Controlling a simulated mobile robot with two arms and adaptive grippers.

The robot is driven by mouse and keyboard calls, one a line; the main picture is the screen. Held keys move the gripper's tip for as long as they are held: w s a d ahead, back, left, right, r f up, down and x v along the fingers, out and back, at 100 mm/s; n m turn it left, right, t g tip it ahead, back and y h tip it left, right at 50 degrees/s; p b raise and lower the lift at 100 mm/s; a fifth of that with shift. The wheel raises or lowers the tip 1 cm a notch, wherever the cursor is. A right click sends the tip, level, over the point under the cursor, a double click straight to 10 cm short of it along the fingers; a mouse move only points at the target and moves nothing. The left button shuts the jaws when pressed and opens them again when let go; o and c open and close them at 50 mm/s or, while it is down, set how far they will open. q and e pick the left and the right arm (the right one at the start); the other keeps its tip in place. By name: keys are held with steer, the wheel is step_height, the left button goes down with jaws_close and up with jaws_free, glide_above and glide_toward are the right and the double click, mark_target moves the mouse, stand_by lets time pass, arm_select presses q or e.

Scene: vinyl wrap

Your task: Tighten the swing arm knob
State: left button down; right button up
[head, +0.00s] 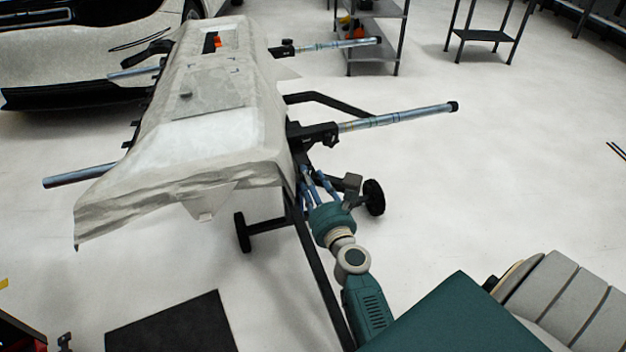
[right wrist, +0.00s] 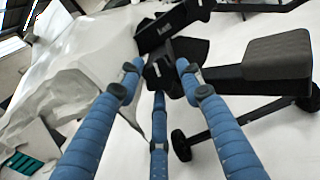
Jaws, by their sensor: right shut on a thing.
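The black swing arm bracket (head: 316,134) is on the near right side of the stand, under the draped panel (head: 215,115). It also shows at the top of the right wrist view (right wrist: 176,24). The small black knob (right wrist: 160,76) sits below it in the right wrist view; in the head view I cannot make it out. My right gripper (head: 312,174) reaches up to it from below. Its blue fingers close around the knob from several sides and are shut on it. My left gripper is not in view.
A grey-blue tube (head: 395,118) sticks out right from the bracket. The stand's wheel (head: 374,197) and a black leg (head: 318,270) are close to my right arm. Open floor (head: 500,170) lies to the right.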

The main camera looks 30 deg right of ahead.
steer(key=shift+s+d+f, duration=0.15)
steer(key=shift+f, duration=0.1)
